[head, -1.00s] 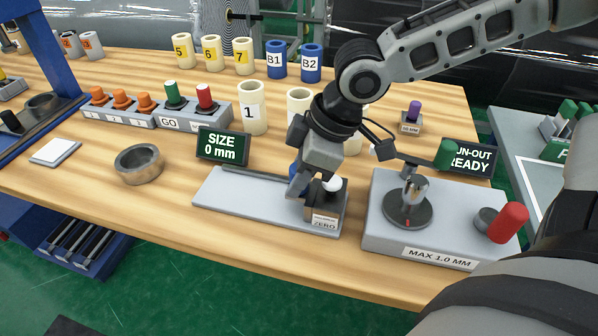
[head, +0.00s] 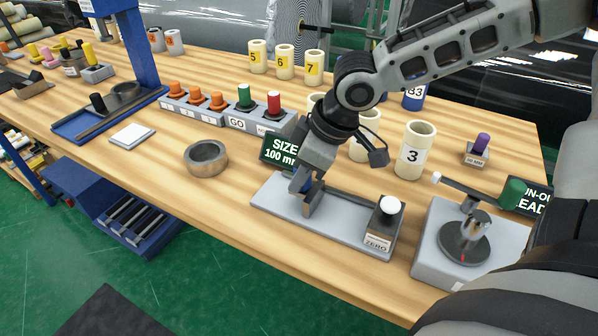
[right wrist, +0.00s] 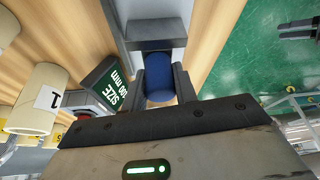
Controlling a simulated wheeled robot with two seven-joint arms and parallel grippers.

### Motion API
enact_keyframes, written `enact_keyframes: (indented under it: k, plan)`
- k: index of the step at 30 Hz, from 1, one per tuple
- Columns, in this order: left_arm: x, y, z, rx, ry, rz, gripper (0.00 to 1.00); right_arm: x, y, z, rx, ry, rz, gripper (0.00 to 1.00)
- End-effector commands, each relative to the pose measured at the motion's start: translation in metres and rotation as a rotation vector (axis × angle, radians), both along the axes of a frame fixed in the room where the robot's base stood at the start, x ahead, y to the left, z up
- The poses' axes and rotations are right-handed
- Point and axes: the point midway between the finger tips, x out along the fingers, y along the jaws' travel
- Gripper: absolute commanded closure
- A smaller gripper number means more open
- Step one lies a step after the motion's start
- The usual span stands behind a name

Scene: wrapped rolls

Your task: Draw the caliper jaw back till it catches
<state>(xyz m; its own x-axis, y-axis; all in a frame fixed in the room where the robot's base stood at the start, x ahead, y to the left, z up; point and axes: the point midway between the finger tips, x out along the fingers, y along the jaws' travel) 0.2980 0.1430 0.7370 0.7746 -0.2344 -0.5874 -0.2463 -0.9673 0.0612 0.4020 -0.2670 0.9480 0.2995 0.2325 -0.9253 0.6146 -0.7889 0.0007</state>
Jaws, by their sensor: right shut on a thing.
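The caliper's grey base plate (head: 340,226) lies on the wooden table. A fixed block marked ZERO (head: 377,242), topped by a white knob (head: 390,205), stands at its right end. The sliding jaw (head: 313,203) is near the plate's left end, with a wide gap between it and the block. My right gripper (head: 304,185) is shut on the jaw's blue handle, which shows between both fingers in the right wrist view (right wrist: 159,78). The display (head: 281,151) behind reads SIZE 100 mm. The catch cannot be made out.
A metal ring (head: 206,158) and a white pad (head: 132,135) lie left of the caliper. A button row (head: 232,115) and cream rolls, one marked 3 (head: 414,150), stand behind. A run-out gauge (head: 463,240) is close on the right. The front edge is near.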

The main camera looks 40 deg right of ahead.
Motion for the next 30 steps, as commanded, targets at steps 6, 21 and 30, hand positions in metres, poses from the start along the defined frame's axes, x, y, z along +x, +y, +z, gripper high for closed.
enact_keyframes:
  k: [6,21,30]
  plan:
    - [0.002,0.000,0.002,0.001,-0.008,-0.003,0.64,0.004,0.002,0.002,0.007,-0.010,0.001,0.50]
    - [0.003,0.000,0.013,0.006,-0.014,-0.004,0.64,-0.003,-0.003,0.026,0.007,-0.011,-0.002,0.50]
    - [0.000,0.003,0.018,0.026,0.003,-0.006,0.64,-0.022,-0.018,0.086,0.009,-0.014,0.001,0.50]
